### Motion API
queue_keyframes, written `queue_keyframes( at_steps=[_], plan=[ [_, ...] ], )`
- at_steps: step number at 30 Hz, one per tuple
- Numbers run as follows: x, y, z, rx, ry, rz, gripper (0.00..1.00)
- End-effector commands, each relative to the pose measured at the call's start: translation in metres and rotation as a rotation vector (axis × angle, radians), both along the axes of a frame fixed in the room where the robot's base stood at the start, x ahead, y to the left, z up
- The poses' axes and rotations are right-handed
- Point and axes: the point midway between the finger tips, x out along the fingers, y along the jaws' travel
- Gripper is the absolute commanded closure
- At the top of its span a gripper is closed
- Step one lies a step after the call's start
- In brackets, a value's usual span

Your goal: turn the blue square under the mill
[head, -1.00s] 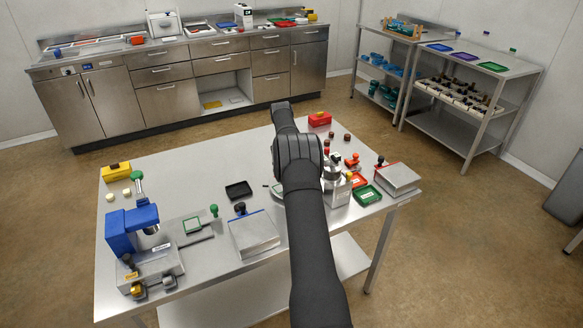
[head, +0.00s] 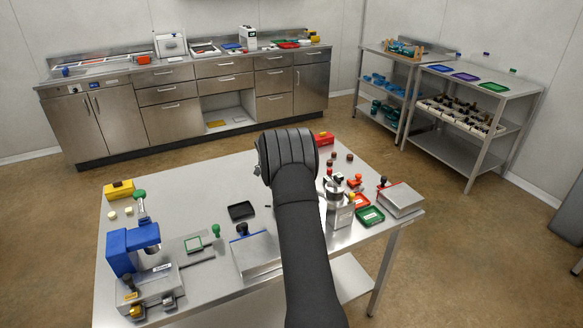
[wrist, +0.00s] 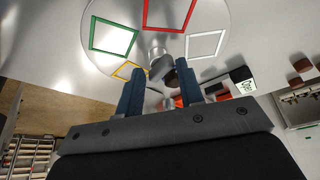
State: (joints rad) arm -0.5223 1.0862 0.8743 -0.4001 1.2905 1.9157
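My gripper (wrist: 161,70) shows two blue fingers in the wrist view, apart, with nothing clearly gripped. A round pale disc (wrist: 184,18) fills the top of that view, with green (wrist: 112,36), red (wrist: 168,12), yellow (wrist: 130,70) and white (wrist: 205,44) square outlines. I see no blue square; part of the disc is out of frame. A metal knob or post (wrist: 158,48) shows just beyond and between the fingertips; I cannot tell whether they touch it. In the head view my arm hides the gripper and the disc. I cannot tell for sure which device is the mill.
In the head view, a blue press-like machine (head: 128,248) stands at the table's left. A silver device (head: 340,208), red and green trays (head: 370,215) and a metal box (head: 400,200) stand right of my arm. A black tray (head: 241,211) lies left of it.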

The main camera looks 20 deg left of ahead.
Motion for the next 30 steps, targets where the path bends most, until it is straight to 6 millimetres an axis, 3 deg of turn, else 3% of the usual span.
queue_keyframes(
  at_steps=[15,30],
  plan=[
    [-0.0061,-0.0047,0.0005,0.0,0.0,0.614,0.67],
    [-0.0073,-0.0093,0.0004,0.0,-0.001,1.072,0.67]
  ],
)
